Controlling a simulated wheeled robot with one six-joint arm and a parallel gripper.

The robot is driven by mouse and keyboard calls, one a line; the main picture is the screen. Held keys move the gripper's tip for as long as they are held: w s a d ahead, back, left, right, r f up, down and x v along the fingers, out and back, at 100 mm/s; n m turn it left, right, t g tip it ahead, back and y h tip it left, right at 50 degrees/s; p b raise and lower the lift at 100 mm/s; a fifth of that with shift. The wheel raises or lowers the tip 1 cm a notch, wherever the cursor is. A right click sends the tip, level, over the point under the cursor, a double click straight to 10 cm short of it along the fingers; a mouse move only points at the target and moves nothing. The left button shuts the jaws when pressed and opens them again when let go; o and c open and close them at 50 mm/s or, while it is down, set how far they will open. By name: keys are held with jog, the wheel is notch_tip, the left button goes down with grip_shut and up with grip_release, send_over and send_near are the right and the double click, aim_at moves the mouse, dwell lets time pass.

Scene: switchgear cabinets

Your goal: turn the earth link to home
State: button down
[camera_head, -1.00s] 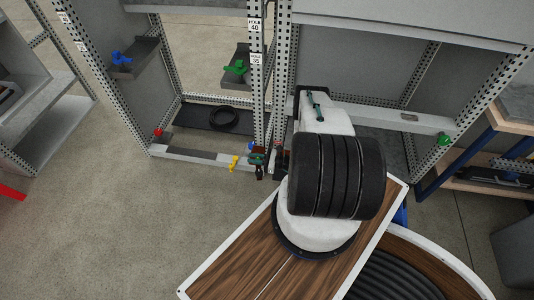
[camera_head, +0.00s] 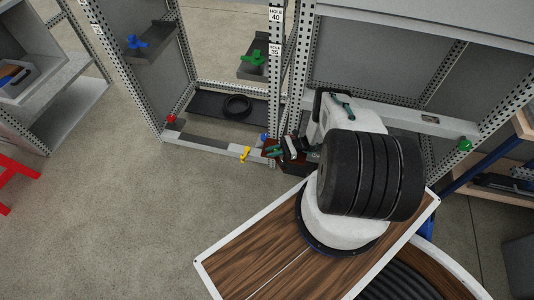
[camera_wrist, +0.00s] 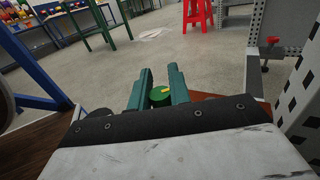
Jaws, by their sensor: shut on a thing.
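A round green knob with a yellow mark (camera_wrist: 160,96), which looks like the earth link, sits between the two teal fingers of my gripper (camera_wrist: 159,90) in the wrist view. The fingers are close on either side of it, and its lower part is hidden. The knob itself is hidden or too small to tell there.
A blue knob (camera_head: 263,136) and a yellow handle (camera_head: 245,153) are close by on the lower rail. A red knob (camera_head: 171,119) is at the rail's left end. The perforated post (camera_head: 274,90) rises beside my gripper. Open floor lies in front at left.

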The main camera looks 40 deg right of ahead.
jog(key=shift+d, duration=0.15)
jog(key=c, duration=1.3)
grip_release()
